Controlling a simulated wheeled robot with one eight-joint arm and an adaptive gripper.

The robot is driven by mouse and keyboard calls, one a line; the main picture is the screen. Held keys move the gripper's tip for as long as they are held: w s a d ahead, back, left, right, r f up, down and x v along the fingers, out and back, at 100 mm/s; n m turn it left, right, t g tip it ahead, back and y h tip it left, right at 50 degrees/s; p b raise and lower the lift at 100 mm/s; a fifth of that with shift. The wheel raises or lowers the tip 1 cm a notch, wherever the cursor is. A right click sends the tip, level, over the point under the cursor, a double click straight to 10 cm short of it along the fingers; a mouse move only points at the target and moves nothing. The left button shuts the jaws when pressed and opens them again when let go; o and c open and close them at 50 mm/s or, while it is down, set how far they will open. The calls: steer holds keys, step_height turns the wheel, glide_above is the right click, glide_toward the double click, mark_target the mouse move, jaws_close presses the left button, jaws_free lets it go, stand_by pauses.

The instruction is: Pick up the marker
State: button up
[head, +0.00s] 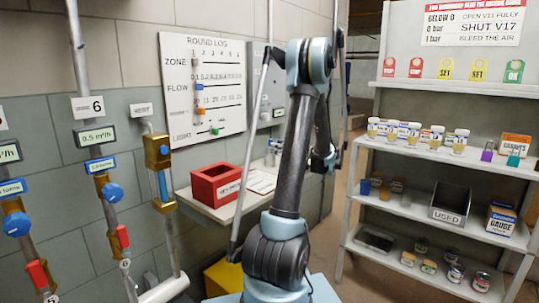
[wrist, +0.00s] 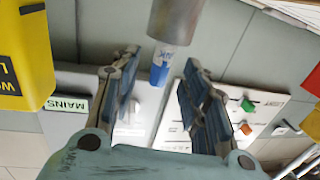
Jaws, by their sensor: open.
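The marker (wrist: 159,70) shows in the wrist view as a short piece with a blue end and lettering. It sticks out of a grey metal cylinder (wrist: 177,18), which looks like a holder and hides the rest of it. My gripper (wrist: 158,76) is open, and the marker's end appears in the gap between its fingers. No contact shows, and I cannot tell the depth between them. In the head view my arm hides most of my gripper, and I cannot make out the marker clearly.
The wall shelf (head: 222,211) carries a red box (head: 216,185). The log board (head: 202,88) hangs above it. Valve pipes (head: 160,175) stand at left. A rack (head: 440,212) with jars and bins stands at right. A yellow box (wrist: 25,50) shows at left in the wrist view.

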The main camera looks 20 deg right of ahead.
steer(key=shift+x, duration=2.6)
steer(key=shift+s+a, duration=0.1)
steer(key=shift+c, duration=0.3)
steer(key=c, duration=0.9)
